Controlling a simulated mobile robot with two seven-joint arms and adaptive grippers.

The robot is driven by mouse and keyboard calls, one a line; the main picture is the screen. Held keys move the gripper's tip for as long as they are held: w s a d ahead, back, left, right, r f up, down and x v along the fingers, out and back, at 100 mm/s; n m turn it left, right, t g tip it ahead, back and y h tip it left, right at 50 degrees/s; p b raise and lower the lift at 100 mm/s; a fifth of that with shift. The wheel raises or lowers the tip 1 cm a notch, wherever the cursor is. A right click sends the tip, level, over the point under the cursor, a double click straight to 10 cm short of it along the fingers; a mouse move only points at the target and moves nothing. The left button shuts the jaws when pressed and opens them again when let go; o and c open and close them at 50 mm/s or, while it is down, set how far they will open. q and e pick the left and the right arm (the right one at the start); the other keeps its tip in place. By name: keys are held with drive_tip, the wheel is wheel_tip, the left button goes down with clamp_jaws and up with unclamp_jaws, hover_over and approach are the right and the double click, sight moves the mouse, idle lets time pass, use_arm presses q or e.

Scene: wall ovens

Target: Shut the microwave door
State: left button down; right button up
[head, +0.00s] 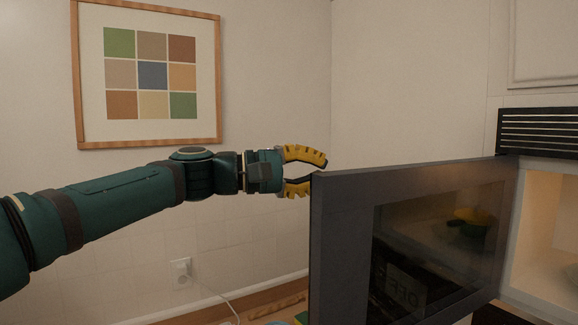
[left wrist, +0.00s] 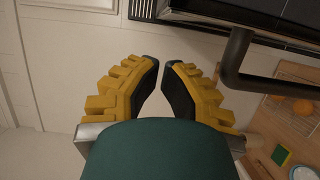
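The microwave door (head: 345,240) is dark with a glass window and stands open. Its hinge side is beside the lit microwave cavity (head: 548,225) at right, and its free edge is near the middle of the head view. My left gripper (head: 318,172) is at the top corner of that free edge. Its lower fingertip seems to end behind the edge; I cannot tell whether it touches. In the left wrist view the fingers (left wrist: 162,68) are apart with nothing between them. A dark bar handle (left wrist: 233,62) is to their right. My right gripper is not in view.
A vent grille (head: 540,132) is above the cavity. A wall outlet (head: 181,273) with a cord is low on the wall, below a framed picture (head: 148,75). The wooden counter (left wrist: 290,120) holds orange round items and a yellow-green sponge (left wrist: 281,155). The window shows a blurred yellow-green shape.

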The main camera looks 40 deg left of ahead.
sight(323, 173)
use_arm(q)
drive_tip(key=shift+s+d+r, duration=0.1)
drive_tip(key=shift+s+d, duration=0.8)
drive_tip(key=shift+d, duration=0.2)
drive_tip(key=shift+w+d, duration=0.1)
